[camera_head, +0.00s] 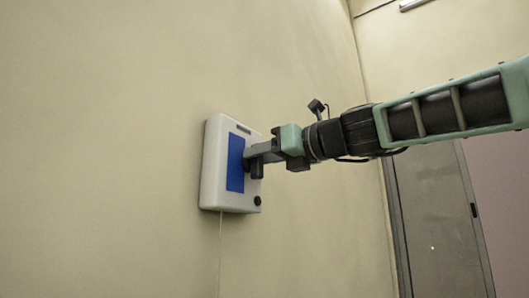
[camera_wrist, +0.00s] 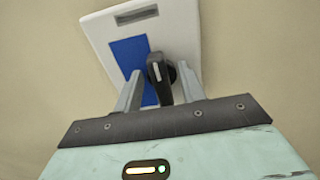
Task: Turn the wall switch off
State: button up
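The wall switch is a white box (camera_head: 214,180) on the left wall, with a blue panel (camera_head: 235,165) and a small black knob (camera_head: 257,201) low on its face. In the wrist view the box (camera_wrist: 100,32) is tilted, with its blue panel (camera_wrist: 128,52) left of a black switch handle (camera_wrist: 159,80). My gripper (camera_head: 250,160) is at the front of the box. In the wrist view its two grey fingers (camera_wrist: 160,84) stand apart, one on each side of the handle. In the head view the gripper mostly hides the handle.
A thin cord (camera_head: 220,250) hangs below the box along the wall. A grey door (camera_head: 440,225) with a dark handle stands at the right. The wall around the box is bare, with free room on its left and above.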

grip_shut()
jog(key=shift+n, duration=0.4)
jog(key=n+b, duration=0.1)
jog(key=n, duration=0.1)
jog(key=n+b, duration=0.2)
jog(key=n, duration=0.1)
jog(key=n+b, duration=0.1)
jog(key=n, duration=0.2)
jog(key=shift+s+a+f+b, duration=0.25)
jog(key=shift+s+f+b, duration=0.05)
jog(key=shift+s, duration=0.05)
jog(key=n+b, duration=0.2)
jog(key=n, duration=0.2)
jog(key=shift+a+f+n, duration=0.1)
jog(key=shift+f+n, duration=0.05)
jog(key=shift+n, duration=0.15)
jog(key=shift+s+f+n+b, duration=0.15)
jog(key=shift+n+b, duration=1)
jog(key=shift+n, duration=1.15)
